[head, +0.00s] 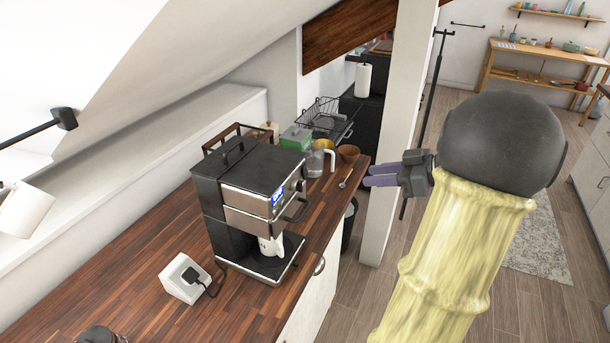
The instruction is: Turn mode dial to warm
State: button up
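A black and steel coffee machine (250,190) stands on the wooden counter. Its front faces right and carries a small lit blue display (278,195). Small dark controls show beside the display, but they are too small to tell which is the mode dial or how it is set. A dark handle sticks out below, and a white cup (271,245) sits under the spout. My gripper (367,175), with purple fingers pointing left, hangs in the air to the right of the machine, clear of it. Nothing shows between the fingers. How far apart they are is unclear.
A white socket box (185,278) with a black plug and cord is on the counter (130,295). A glass jug (316,162), a brown bowl (348,153) and a spoon (346,181) lie beyond the machine. A white post (398,110) stands behind my gripper.

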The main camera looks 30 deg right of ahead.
jog(key=shift+w+a, duration=0.1)
jog(key=shift+a, duration=0.05)
jog(key=p, duration=0.3)
send_near(301, 182)
jog(key=x, duration=0.8)
jog(key=shift+w+f, duration=0.1)
jog(key=shift+w, duration=0.15)
jog(key=shift+s, duration=0.15)
jog(key=shift+c, duration=1.3)
grip_shut()
